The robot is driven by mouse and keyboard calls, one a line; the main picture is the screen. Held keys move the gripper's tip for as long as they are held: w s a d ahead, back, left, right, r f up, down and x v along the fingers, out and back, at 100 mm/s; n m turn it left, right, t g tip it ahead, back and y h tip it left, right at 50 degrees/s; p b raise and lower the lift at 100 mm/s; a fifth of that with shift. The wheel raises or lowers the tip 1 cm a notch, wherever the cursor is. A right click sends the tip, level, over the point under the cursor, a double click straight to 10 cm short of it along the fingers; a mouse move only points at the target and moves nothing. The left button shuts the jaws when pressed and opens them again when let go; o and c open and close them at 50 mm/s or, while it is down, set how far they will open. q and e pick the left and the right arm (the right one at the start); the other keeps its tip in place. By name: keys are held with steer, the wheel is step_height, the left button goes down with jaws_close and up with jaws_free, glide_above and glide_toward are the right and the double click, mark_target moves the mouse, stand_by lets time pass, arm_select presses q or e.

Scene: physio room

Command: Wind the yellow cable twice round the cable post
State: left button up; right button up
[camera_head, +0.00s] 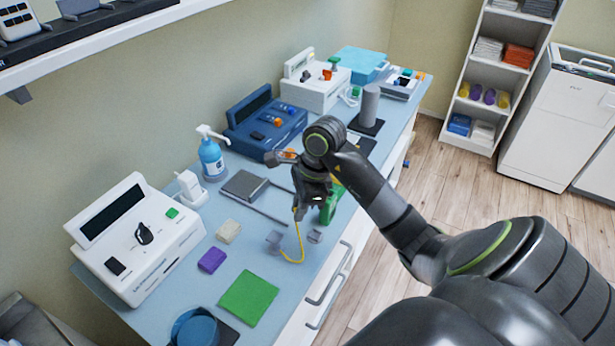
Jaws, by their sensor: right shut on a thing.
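The yellow cable (301,245) hangs in a curve from my right gripper (299,212) down to the blue-grey tabletop. Its lower end runs to a small grey block (274,239). My right gripper is shut on the cable's upper end, above the table. An upright grey cylinder (370,103) on a dark square base stands further back; it may be the cable post, but I cannot tell for sure. The cable is not around it. A green object (330,205) is partly hidden behind my right gripper. My left gripper is out of view.
A white device (137,240), a blue device (265,122) and a pump bottle (211,158) line the wall side. A purple block (212,260), green pad (248,298) and blue bowl (195,328) lie near the front. Drawer handles (328,286) stick out along the right edge.

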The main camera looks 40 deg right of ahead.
steer(key=shift+s+a+f, duration=0.15)
steer(key=shift+a, duration=0.05)
steer(key=shift+b+x, duration=0.7)
steer(key=shift+x, duration=0.05)
step_height(320, 180, down, 5)
steer(key=b, duration=0.5)
steer(key=shift+s+d, duration=0.1)
steer(key=shift+f+b, duration=0.2)
steer(key=shift+b, duration=0.15)
